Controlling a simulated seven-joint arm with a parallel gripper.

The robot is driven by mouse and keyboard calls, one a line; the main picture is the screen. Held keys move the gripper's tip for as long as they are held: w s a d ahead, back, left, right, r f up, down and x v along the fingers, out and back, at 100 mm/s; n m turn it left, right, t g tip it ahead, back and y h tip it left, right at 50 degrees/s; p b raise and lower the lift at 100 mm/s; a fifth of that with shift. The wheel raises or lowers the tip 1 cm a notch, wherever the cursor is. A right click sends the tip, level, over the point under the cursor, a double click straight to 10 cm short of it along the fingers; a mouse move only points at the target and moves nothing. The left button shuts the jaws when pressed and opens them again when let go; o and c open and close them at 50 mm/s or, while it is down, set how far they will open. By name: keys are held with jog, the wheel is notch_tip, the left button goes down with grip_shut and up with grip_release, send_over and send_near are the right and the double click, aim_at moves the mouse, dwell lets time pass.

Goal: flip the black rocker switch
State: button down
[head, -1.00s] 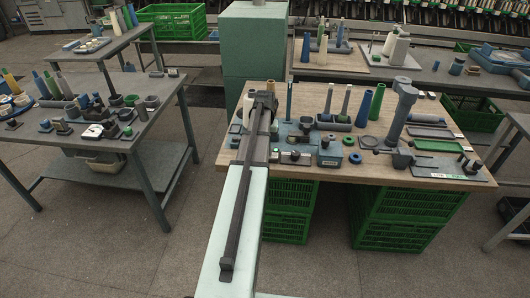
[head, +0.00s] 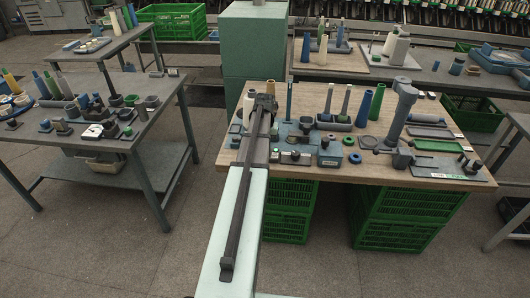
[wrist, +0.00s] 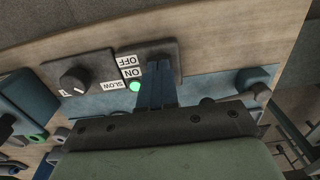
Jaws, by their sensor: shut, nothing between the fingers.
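In the wrist view, a dark switch plate (wrist: 119,57) carries white OFF and ON labels (wrist: 128,67). My gripper (wrist: 159,66) is shut and empty, its two blue fingers together over the right part of this plate, beside the labels. The black rocker switch cannot be made out; the fingertips cover the area beside the labels. I cannot tell whether they touch it. A small green lamp (wrist: 135,87) glows just below the ON label. In the head view, my arm reaches over the left part of the wooden table and the fingertips cannot be made out.
A black knob (wrist: 74,81) sits on the plate left of the labels, near a SLOW label (wrist: 111,86). A blue block (wrist: 256,77) stands right of the fingers. On the wooden table (head: 380,175) are a grey post (head: 397,115), cones and blue parts.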

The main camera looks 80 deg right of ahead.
jog(key=shift+f, duration=0.3)
jog(key=shift+r, duration=3.55)
